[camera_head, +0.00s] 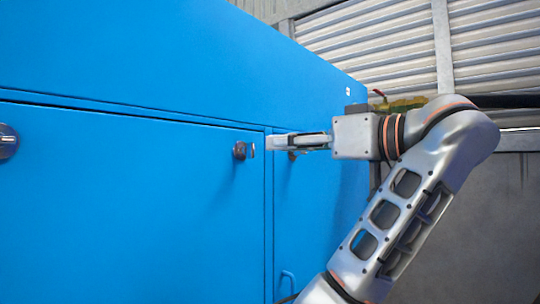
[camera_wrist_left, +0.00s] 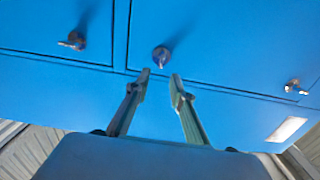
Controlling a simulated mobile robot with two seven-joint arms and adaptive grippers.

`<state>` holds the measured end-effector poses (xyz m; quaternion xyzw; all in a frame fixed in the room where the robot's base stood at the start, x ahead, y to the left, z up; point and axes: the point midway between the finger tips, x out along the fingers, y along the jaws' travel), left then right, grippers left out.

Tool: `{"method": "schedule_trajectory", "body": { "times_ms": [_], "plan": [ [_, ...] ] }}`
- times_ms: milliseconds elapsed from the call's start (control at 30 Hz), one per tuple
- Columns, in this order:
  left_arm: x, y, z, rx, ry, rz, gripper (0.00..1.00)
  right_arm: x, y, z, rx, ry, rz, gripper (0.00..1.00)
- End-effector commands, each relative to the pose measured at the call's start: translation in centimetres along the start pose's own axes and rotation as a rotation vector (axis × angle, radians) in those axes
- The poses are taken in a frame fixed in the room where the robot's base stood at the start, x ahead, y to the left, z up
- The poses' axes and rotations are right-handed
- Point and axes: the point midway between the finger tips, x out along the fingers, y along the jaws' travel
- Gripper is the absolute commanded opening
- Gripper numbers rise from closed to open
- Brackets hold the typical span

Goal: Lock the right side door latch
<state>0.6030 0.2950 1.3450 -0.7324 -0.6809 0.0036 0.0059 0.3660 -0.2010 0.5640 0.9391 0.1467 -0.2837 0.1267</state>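The blue tank cabinet has a large door (camera_head: 130,200) with a dark round latch (camera_head: 239,150) near its right edge. In the left wrist view this latch (camera_wrist_left: 162,55) appears just beyond my fingertips, roughly in line with the gap between them. My left gripper (camera_head: 270,142) is beside the latch in the head view, its fingers pointing left. The left wrist view shows the fingers (camera_wrist_left: 160,75) apart, with nothing between them. A second latch (camera_head: 292,155), on the narrower door to the right, is partly hidden by the gripper; it also shows in the left wrist view (camera_wrist_left: 73,42). My right gripper is out of view.
Another latch (camera_head: 8,140) is at the far left, also visible in the left wrist view (camera_wrist_left: 295,88). A small blue handle (camera_head: 287,282) is low on the narrower door. Brass fittings (camera_head: 400,104) and a louvred wall (camera_head: 385,50) are behind my arm.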

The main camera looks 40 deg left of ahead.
Motion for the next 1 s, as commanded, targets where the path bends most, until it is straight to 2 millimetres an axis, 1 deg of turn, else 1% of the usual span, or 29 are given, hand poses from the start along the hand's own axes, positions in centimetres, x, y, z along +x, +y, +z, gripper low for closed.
{"method": "schedule_trajectory", "body": {
  "times_ms": [133,400,600,733,967,1000],
  "plan": [
    [1.0,0.1,-0.1,-0.019,-0.004,0.005,0.23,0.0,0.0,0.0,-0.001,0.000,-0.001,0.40],
    [5.2,0.1,-0.1,-0.015,-0.003,0.003,0.23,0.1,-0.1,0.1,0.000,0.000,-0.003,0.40],
    [7.2,0.1,-0.1,-0.013,-0.002,0.005,0.23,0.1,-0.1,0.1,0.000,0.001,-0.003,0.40],
    [7.7,0.1,-0.1,-0.013,-0.002,0.006,0.23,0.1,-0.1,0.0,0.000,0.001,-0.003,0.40],
    [7.7,0.1,-0.1,-0.013,-0.003,0.006,0.23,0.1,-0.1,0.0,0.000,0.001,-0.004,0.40],
    [7.7,0.1,-0.1,-0.013,-0.003,0.006,0.13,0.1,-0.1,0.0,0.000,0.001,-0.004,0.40]
  ]
}}
